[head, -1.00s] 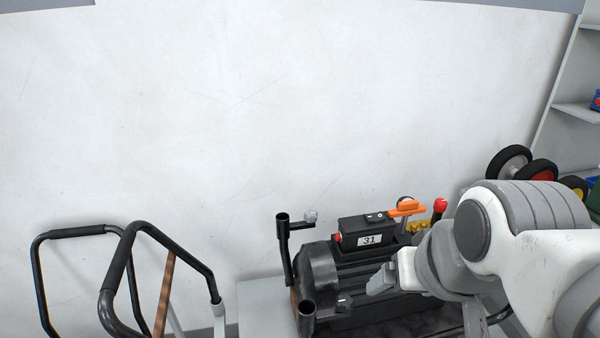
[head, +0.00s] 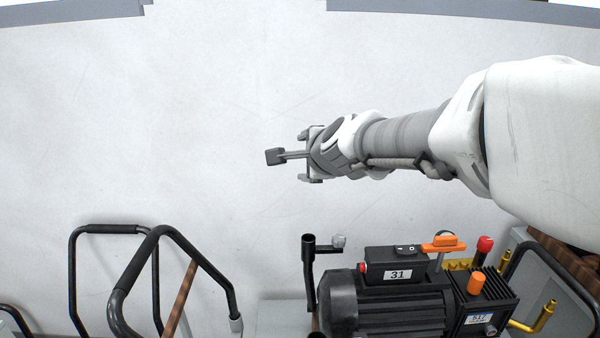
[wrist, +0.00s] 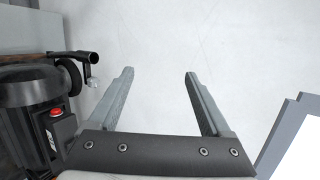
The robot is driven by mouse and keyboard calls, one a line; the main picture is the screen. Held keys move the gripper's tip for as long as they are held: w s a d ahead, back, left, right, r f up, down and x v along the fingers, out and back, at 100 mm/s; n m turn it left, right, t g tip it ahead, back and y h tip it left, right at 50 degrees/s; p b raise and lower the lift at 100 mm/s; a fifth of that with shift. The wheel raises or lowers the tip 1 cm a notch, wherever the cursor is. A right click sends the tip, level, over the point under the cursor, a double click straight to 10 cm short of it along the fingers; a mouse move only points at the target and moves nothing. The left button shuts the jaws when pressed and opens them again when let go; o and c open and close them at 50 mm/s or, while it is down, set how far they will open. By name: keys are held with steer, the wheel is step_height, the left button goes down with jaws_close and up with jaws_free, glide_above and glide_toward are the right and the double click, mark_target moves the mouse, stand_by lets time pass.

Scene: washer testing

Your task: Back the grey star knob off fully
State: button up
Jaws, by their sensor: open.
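The small light-grey knob (head: 338,240), which I take for the star knob, sits beside the top of a black tubular handle post (head: 309,262) on the washer's left side. In the wrist view the knob (wrist: 93,82) shows left of my fingers, by the end of the dark tube. Its lobes and thread are too small to make out. My gripper (head: 300,157) is raised in front of the pale background, above the knob in the head view, and apart from it. In the wrist view my gripper (wrist: 160,73) is open, with nothing between its fingers.
The black washer motor (head: 400,312) carries a switch box (head: 397,266) marked 31. An orange lever (head: 443,243) and a red knob (head: 485,244) stand to its right. Black trolley handles (head: 150,270) rise at lower left. The pale surface around my gripper is clear.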

steer(key=w+a+f+m+t+h+b, duration=0.1)
steer(key=w+f+m+h, duration=0.25)
steer(key=w+m, duration=0.55)
steer(key=m+g+h+b, duration=0.4)
steer(key=m+h, duration=0.7)
steer(key=m, duration=1)
glide_above(338, 237)
steer(key=s+a+p, duration=0.1)
steer(key=s+a, duration=0.8)
steer(key=a, duration=0.3)
step_height(338, 237, down, 26)
steer(key=g, duration=0.1)
steer(key=shift+g+y, duration=0.3)
steer(key=shift+y, duration=0.05)
steer(key=p+x, duration=0.1)
steer(key=x, duration=1.6)
steer(key=shift+p, duration=0.4)
jaws_close()
